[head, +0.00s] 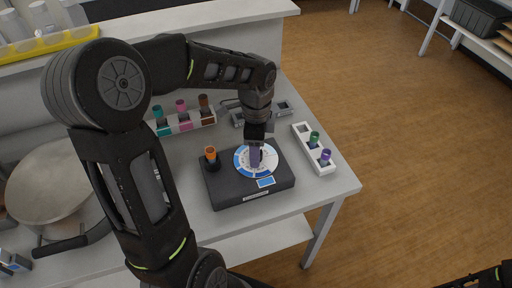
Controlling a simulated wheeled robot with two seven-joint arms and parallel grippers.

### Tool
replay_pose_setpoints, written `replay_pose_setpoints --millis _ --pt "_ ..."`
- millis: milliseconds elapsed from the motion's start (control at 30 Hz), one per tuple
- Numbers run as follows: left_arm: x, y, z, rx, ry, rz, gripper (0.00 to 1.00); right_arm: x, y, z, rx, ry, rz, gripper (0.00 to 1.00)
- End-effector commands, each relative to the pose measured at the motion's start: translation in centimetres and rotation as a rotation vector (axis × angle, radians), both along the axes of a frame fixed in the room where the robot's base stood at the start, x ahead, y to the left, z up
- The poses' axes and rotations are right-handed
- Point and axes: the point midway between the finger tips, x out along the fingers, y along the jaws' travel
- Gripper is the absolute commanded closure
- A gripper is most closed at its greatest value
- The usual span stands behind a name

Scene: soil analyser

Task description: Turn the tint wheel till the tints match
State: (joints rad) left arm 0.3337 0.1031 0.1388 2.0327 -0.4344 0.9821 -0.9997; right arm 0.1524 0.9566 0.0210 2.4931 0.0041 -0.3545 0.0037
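The tint wheel (242,163) is a white and blue disc on top of a dark grey box (228,188). A small blue square (265,182) lies by the wheel's front edge. An orange-topped vial (210,154) stands upright in the box at the left of the wheel. My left gripper (257,148) points down over the middle of the wheel. A greyish purple upright piece (256,157) shows at its tips, and the gripper hides much of the wheel's centre. I cannot tell whether the fingers are closed on that piece.
Another rack (186,128) with teal, pink and brown vials stands behind left. A round stool-like seat (48,185) is at left. The table's right edge is near; floor lies beyond.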

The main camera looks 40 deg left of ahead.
Motion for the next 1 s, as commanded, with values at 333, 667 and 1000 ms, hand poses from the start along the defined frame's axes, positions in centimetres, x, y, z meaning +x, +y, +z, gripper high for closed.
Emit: replay_pose_setpoints --millis 333,667,1000 --pt "0.02 0.01 -0.01 0.001 -0.001 0.000 0.56 -0.01 0.01 -0.01 0.000 0.000 0.000 0.64" --pt "0.02 0.01 0.02 0.001 -0.001 0.000 0.83 -0.01 0.01 -0.01 0.000 0.000 0.000 0.64" --pt "0.03 0.01 0.03 0.000 -0.001 0.000 1.00 -0.01 0.01 -0.01 0.000 0.000 0.000 0.64"
